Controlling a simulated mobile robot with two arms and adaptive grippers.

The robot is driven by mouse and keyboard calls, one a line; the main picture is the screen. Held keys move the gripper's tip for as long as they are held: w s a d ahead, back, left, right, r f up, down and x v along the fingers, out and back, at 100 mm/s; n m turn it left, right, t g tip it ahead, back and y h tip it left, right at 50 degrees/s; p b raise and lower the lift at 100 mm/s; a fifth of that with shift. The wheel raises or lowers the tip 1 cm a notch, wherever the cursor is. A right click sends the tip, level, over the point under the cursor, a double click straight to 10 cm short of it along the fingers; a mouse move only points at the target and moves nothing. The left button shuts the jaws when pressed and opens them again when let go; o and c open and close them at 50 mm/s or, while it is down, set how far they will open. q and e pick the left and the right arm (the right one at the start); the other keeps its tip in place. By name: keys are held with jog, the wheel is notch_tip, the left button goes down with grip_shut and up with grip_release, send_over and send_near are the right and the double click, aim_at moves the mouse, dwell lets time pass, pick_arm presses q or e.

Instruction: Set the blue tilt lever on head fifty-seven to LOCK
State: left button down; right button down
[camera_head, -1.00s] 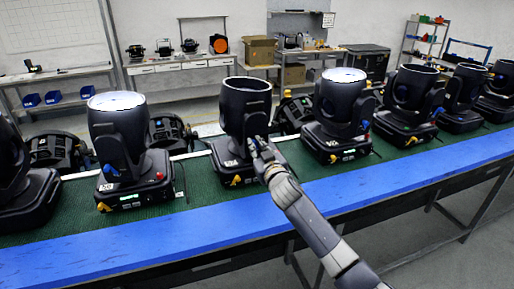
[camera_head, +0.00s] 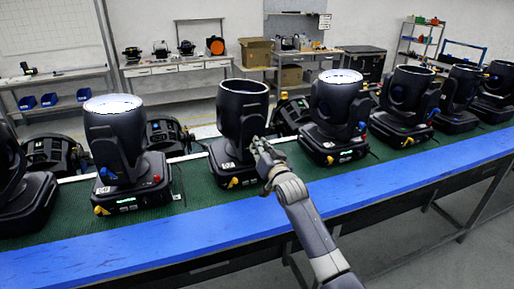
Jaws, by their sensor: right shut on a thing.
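A black moving head (camera_head: 242,112) stands upright in the middle of the row on the green bench top, its dark round opening facing up. The number on its small white base label is too small to read, so I cannot confirm it is head fifty-seven. My right gripper (camera_head: 259,148) is at the right side of its yoke, shut on a small part there. That part sits where the neighbouring head shows a blue lever (camera_head: 362,126), so it appears to be the blue tilt lever; my fingers hide it and its marking. My left gripper is not in view.
A lit head (camera_head: 113,140) stands to the left and another lit head (camera_head: 338,105) to the right, with more dark heads further along. A blue strip (camera_head: 200,236) runs clear along the bench's front edge. Low black units stand behind the row.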

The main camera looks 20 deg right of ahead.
jog(key=m, duration=0.3)
jog(key=d+f+m, duration=0.1)
jog(key=shift+d+m, duration=0.1)
jog(key=shift+m, duration=0.3)
dwell(0.4)
jog(key=c, duration=1.6)
grip_release()
jog(key=shift+c, duration=0.2)
jog(key=shift+o, duration=0.3)
jog(key=shift+r, duration=0.1)
jog(key=s, duration=1.2)
jog(key=shift+d, duration=0.25)
